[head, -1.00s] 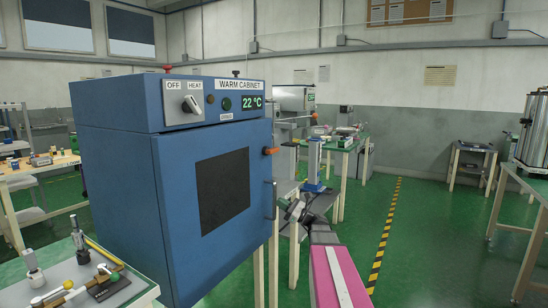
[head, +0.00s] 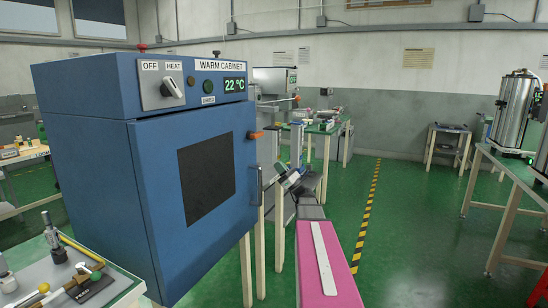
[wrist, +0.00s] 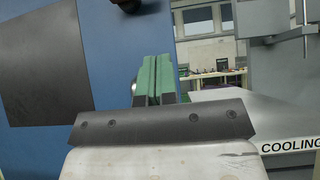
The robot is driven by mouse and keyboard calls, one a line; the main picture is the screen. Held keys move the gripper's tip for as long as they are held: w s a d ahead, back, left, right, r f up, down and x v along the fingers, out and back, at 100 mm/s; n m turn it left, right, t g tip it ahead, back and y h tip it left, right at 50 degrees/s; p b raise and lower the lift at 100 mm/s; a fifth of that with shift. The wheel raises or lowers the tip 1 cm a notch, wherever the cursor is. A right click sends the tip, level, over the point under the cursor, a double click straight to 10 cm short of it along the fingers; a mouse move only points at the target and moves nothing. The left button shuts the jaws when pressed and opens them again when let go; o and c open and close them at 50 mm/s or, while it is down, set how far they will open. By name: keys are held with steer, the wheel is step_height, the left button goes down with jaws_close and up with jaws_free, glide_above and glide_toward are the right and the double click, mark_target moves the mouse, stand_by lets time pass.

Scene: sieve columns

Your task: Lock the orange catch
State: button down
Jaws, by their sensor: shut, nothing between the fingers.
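The orange catch (head: 256,135) sticks out sideways at the right edge of the blue warm cabinet (head: 95,170), above the dark door handle (head: 256,186). The cabinet door (head: 165,150) looks closed against its frame. My gripper (head: 282,172) is to the right of the handle and lower than the catch in the head view, apart from the catch. In the wrist view, the green fingers (wrist: 153,78) are together and empty, in front of the blue door (wrist: 105,70). The catch cannot be made out in the wrist view.
A black-and-yellow floor stripe (head: 367,215) runs along an open green floor to the right. A bench with a steel vessel (head: 517,110) stands at far right. A tool table (head: 120,290) is at front left. In the wrist view, a grey unit lettered COOLING (wrist: 290,145) lies at right.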

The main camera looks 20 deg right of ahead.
mark_target(257, 135)
steer(key=s+d+r+x, duration=0.1)
steer(key=r+x, duration=0.1)
steer(key=x, duration=0.9)
steer(key=shift+r, duration=0.3)
